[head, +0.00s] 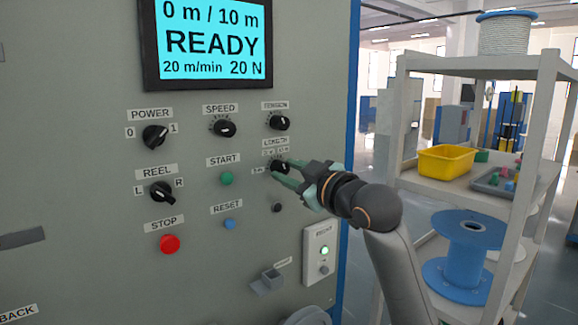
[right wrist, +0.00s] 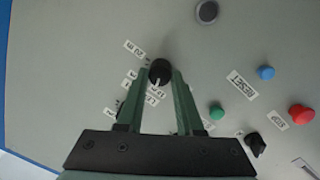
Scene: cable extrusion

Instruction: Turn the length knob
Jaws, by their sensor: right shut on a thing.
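The black length knob (head: 280,165) sits on the grey panel under its LENGTH label (head: 276,142), below the tension knob (head: 279,122). My right gripper (head: 283,173) is at the panel with its green fingers shut on the length knob. The fingers partly hide the scale and label. The screen (head: 207,40) reads 0 m / 10 m, READY, 20 m/min, 20 N. My left gripper is out of view.
The speed knob (head: 224,128), green start button (head: 227,179), blue reset button (head: 229,224) and red stop button (head: 169,243) are left of my gripper. A small dark round part (head: 277,208) is just below. A shelf (head: 480,190) with a yellow bin (head: 447,160) stands at the right.

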